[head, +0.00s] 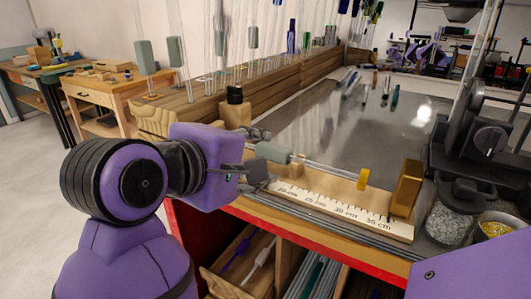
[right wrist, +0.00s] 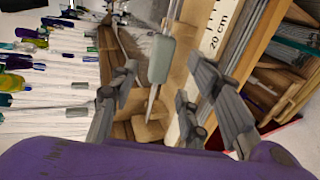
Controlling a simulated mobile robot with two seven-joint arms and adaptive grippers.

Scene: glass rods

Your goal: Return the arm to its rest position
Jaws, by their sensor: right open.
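My right gripper (head: 260,158) is in the middle of the head view, above the front edge of the workbench. Its fingers are spread, and they show wide apart in the right wrist view (right wrist: 162,88). A glass rod with a grey-green sleeve (head: 273,152) lies along the wooden ruler block (head: 318,200), by the fingertips. In the right wrist view the sleeve (right wrist: 160,58) shows between the fingers, with gaps on both sides. I cannot tell its exact depth from them. My left gripper is in neither view.
A wooden rack (head: 275,88) with several upright rods stands behind. Short coloured pieces lie on the metal benchtop (head: 330,120). A yellow stop (head: 363,179) and brass block (head: 405,190) stand on the ruler. Jars (head: 447,222) and a dark machine (head: 480,130) crowd the right.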

